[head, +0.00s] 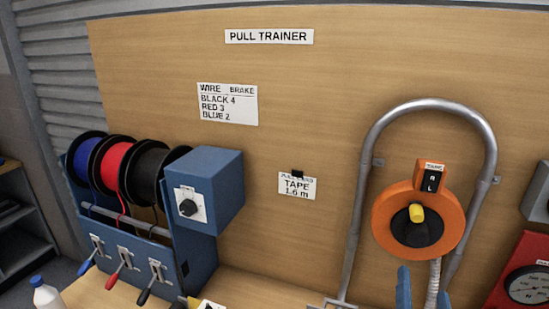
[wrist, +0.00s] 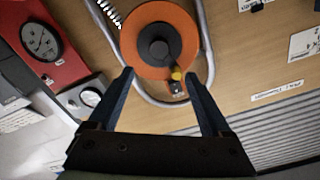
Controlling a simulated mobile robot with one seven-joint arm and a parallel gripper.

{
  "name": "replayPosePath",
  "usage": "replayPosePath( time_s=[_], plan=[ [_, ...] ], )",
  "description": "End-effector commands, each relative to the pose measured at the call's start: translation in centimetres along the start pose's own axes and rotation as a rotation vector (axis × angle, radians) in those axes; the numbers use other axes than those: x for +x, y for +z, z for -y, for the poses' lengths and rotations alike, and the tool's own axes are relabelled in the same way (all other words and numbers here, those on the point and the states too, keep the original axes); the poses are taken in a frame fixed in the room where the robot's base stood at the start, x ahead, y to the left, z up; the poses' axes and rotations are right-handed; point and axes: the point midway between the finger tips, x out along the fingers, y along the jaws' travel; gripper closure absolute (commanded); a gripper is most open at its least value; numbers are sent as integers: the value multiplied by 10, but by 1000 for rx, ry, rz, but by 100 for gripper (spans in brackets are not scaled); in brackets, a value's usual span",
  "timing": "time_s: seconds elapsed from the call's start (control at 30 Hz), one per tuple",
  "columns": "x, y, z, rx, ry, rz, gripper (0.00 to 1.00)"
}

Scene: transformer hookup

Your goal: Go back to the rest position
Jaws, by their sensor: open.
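My gripper (wrist: 159,73) is open and empty in the wrist view, its two dark blue fingers spread apart. The orange tape reel (wrist: 130,40), with a dark hub and a yellow knob (wrist: 176,75), lies beyond the fingertips. In the head view the orange reel (head: 385,218) hangs at the right on the wooden board. Blue fingertips of my gripper (head: 423,293) show at the bottom edge below the reel; the rest of the arm is out of view. I cannot tell the exact gap between fingertips and reel. No marked rest position shows.
A bent grey pipe (head: 363,190) arches around the reel. A red gauge box (head: 512,268) stands at the right edge. At left is a blue spool rack (head: 218,180) with blue, red and black wire and several levers. A white bottle (head: 46,294) stands at lower left.

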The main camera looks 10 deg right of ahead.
Motion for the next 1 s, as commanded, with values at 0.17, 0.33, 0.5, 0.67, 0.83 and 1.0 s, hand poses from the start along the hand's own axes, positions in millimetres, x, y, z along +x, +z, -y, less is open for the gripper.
replayPosePath(
  time_s=[0.17,0.33,0.5,0.67,0.83,1.0],
  plan=[
    [5,-29,63,-38,-110,-59,17],
    [-10,-86,175,-113,-301,-190,17],
    [-59,-148,279,-173,-484,-357,17],
    [-119,-198,345,-205,-611,-514,17],
    [-163,-228,376,-218,-679,-617,17],
    [-175,-236,383,-221,-693,-645,17]
  ],
)
